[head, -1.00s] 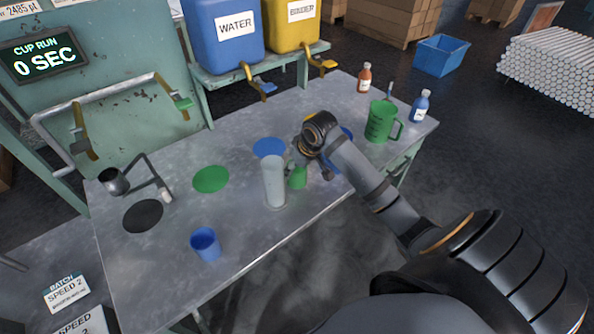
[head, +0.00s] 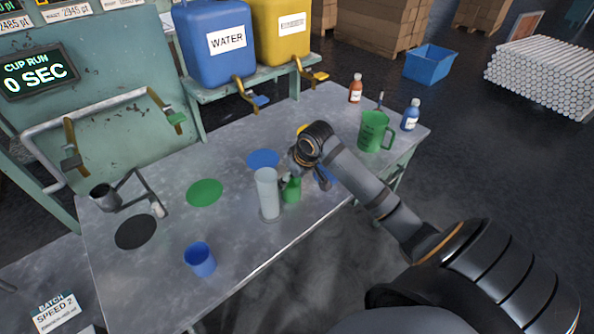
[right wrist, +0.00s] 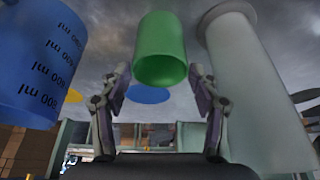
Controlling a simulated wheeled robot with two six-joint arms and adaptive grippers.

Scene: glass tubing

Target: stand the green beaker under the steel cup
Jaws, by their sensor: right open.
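The green beaker (head: 291,191) stands upright on the table, close beside a tall clear cylinder (head: 267,195). In the right wrist view the green beaker (right wrist: 161,50) is in front of and between the spread fingers. My right gripper (head: 293,174) is open at the beaker's far side; it also shows in the right wrist view (right wrist: 160,88). I cannot tell whether a finger touches the beaker. The steel cup (head: 103,197) is held by a bent stand at the table's left, near a black disc (head: 136,231). My left gripper is out of view.
A blue beaker (head: 200,260) stands at the front. A graduated blue vessel (right wrist: 40,60) is left of the fingers in the wrist view. A green jug (head: 374,131) and bottles stand at the right end. Green (head: 205,193) and blue discs lie flat. The table between green disc and cylinder is clear.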

